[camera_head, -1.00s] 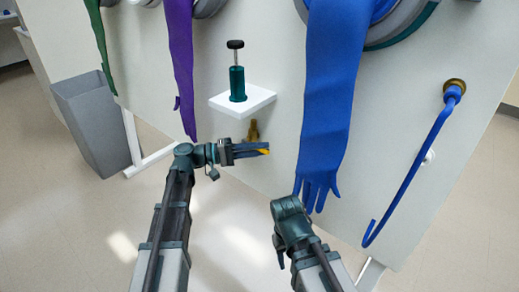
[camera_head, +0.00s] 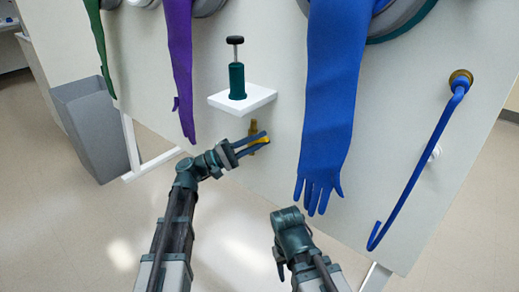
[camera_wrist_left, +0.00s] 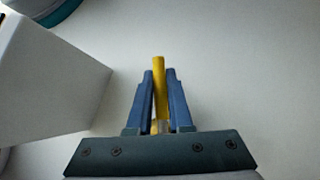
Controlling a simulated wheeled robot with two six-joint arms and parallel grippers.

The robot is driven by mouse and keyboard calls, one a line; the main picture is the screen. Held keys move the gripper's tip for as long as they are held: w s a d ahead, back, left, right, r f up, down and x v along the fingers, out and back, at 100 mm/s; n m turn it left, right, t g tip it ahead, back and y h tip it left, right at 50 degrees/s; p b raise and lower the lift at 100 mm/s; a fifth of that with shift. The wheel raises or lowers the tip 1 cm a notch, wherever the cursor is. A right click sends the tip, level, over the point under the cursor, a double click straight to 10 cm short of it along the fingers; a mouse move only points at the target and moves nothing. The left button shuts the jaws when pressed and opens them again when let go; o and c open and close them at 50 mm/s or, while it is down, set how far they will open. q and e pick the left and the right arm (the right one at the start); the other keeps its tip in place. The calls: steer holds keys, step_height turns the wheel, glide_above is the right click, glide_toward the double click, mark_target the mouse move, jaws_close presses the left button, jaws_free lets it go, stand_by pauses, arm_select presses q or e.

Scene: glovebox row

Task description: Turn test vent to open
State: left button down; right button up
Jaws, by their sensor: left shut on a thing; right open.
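The test vent is a small brass fitting (camera_head: 253,128) on the pale panel, below a white shelf, with a yellow lever (camera_head: 262,142). My left gripper (camera_head: 259,142) is at the vent with its blue fingers on either side of the lever. In the left wrist view, the yellow lever (camera_wrist_left: 158,75) stands between the two fingers of my left gripper (camera_wrist_left: 160,90), which is shut on it. The lever's far end sticks out past the fingertips. My right gripper (camera_head: 282,268) hangs low at the bottom centre, away from the panel; its fingers are mostly hidden by the arm.
The white shelf (camera_head: 228,101) with a dark green plunger-topped cylinder (camera_head: 237,80) juts out just above the vent. A blue glove (camera_head: 328,110) hangs to the right, a purple glove (camera_head: 180,70) to the left. A blue hooked pipe (camera_head: 413,178) is at far right. A grey bin (camera_head: 92,130) stands left.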

arm_select(q)
steer(key=shift+w+a+r+n+t+b, duration=0.1)
steer(key=shift+r+n+t+b, duration=0.1)
steer(key=shift+n+t, duration=0.35)
steer(key=shift+w+a+r+n+t+b, duration=0.1)
steer(key=shift+r+n+t+b, duration=0.2)
steer(key=shift+n, duration=0.35)
steer(key=shift+f+t, duration=0.1)
steer(key=shift+t, duration=0.15)
steer(key=c, duration=0.8)
jaws_free()
steer(key=shift+c, duration=0.2)
steer(key=b+v, duration=0.6)
steer(key=v, duration=0.8)
steer(key=shift+w+f, duration=0.1)
